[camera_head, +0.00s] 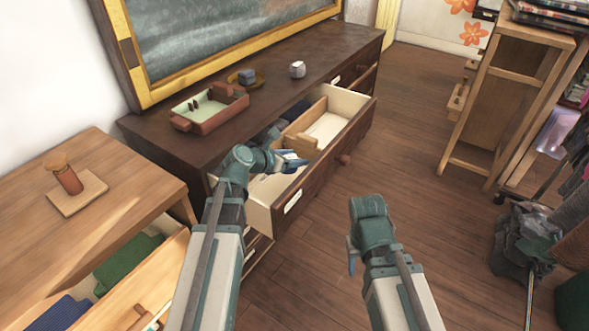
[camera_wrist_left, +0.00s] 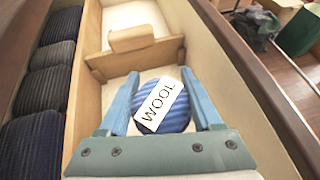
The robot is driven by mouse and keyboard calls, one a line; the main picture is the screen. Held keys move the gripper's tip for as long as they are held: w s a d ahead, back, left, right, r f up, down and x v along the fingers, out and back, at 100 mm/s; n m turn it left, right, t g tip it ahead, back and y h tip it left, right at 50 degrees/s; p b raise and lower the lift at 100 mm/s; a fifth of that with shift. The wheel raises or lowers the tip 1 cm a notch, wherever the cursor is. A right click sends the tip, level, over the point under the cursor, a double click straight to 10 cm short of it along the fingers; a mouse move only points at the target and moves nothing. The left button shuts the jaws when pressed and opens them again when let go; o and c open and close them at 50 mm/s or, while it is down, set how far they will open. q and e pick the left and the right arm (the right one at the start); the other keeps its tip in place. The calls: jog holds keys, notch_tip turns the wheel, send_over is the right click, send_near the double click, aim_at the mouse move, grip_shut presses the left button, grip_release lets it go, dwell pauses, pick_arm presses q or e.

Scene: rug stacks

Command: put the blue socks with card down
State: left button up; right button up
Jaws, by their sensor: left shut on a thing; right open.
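The blue striped socks (camera_wrist_left: 178,119) carry a white card (camera_wrist_left: 158,106) printed WOOL. My left gripper (camera_wrist_left: 162,110) is shut on them, one finger on each side. In the head view my left gripper (camera_head: 290,161) is at the open drawer (camera_head: 318,175) of the dark dresser, over its near pale compartment. I cannot tell whether the socks touch the drawer floor. My right gripper (camera_head: 352,262) is open and empty above the floor, right of the drawer; its fingers are mostly hidden.
A wooden divider (camera_wrist_left: 133,60) with a tab crosses the drawer beyond the socks. Several dark rolled socks (camera_wrist_left: 45,84) fill the compartment at left. A tray (camera_head: 209,109) and small boxes (camera_head: 297,69) stand on the dresser. Another open drawer with green cloth (camera_head: 127,262) is at lower left.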

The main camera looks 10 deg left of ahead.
pick_arm(q)
jog(key=shift+f+b, duration=1.4)
jog(key=shift+f, duration=0.3)
jog(key=shift+f+b, duration=0.5)
jog(key=shift+f, duration=0.1)
jog(key=o, duration=1.4)
